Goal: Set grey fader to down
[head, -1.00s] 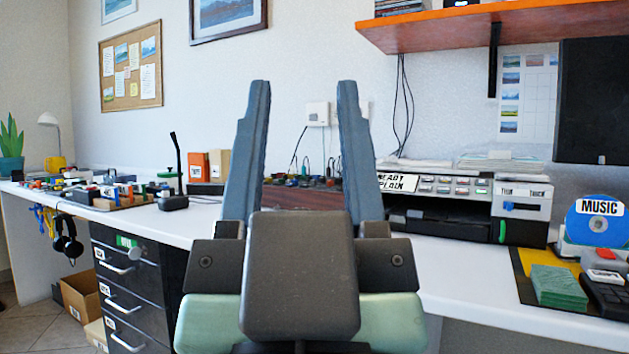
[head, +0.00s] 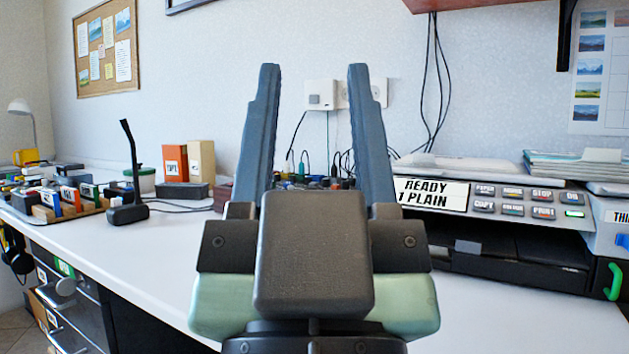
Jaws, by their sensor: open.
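My gripper (head: 314,75) is open and empty, its two fingers pointing up and forward in the middle of the head view. Between the fingers, low at the back of the desk, is a small part of a panel (head: 314,182) with coloured knobs and cables. My gripper hides most of this panel. I cannot make out a grey fader in the view.
The white desk (head: 170,255) is clear in front. A printer (head: 520,235) with a display and buttons stands right. A microphone (head: 130,185), orange and tan boxes (head: 188,162) and a tray of small items (head: 60,207) are left. Cables hang on the wall.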

